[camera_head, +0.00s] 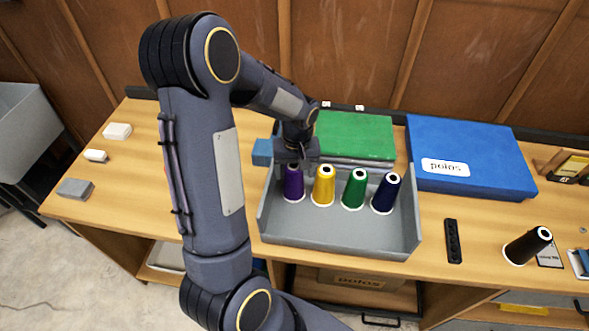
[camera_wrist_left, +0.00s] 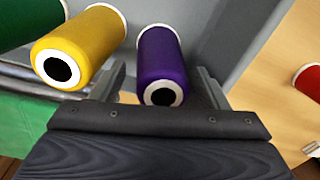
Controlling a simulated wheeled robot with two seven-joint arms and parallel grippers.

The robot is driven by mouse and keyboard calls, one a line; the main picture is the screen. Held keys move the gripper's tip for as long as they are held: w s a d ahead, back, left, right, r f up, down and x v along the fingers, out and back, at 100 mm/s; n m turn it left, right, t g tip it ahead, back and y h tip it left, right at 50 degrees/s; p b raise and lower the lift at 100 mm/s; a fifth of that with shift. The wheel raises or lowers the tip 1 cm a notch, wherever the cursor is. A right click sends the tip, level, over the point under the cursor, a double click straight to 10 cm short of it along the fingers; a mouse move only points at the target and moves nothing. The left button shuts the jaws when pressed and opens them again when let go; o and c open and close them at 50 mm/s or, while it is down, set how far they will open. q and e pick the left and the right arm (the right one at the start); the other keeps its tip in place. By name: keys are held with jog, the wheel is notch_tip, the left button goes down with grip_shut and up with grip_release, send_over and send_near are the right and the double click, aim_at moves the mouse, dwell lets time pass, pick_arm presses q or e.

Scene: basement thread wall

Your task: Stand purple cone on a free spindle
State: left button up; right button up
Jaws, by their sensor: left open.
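The purple cone (camera_head: 293,186) stands at the left end of a row of cones in a grey tray (camera_head: 330,234). My left gripper (camera_head: 296,164) is directly above it and hides its top. In the left wrist view the purple cone (camera_wrist_left: 163,62) lies between the two spread fingers (camera_wrist_left: 162,82), with gaps beside it, so the gripper is open and not clamped on it. The yellow cone (camera_head: 324,187) is close on its right, just outside one finger. I cannot make out a free spindle. My right gripper is not in view.
Green (camera_head: 354,190) and navy (camera_head: 385,195) cones share the tray. A red cone (camera_wrist_left: 309,80) shows beyond the tray wall. A green box (camera_head: 355,133) and a blue box (camera_head: 465,150) lie behind.

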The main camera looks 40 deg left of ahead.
pick_arm(q)
notch_tip(320, 180, up, 7)
jog(key=s+d+r+m+t+h, duration=0.2)
jog(key=s+d+r+m+t, duration=0.1)
jog(key=s+d, duration=0.3)
jog(key=s+d+r+m+t+h, duration=0.2)
jog(key=s+d+r+m, duration=0.2)
jog(key=s+d, duration=0.3)
jog(key=s+r, duration=0.1)
jog(key=s, duration=0.3)
jog(key=shift+d+t, duration=0.2)
jog(key=shift+t, duration=0.2)
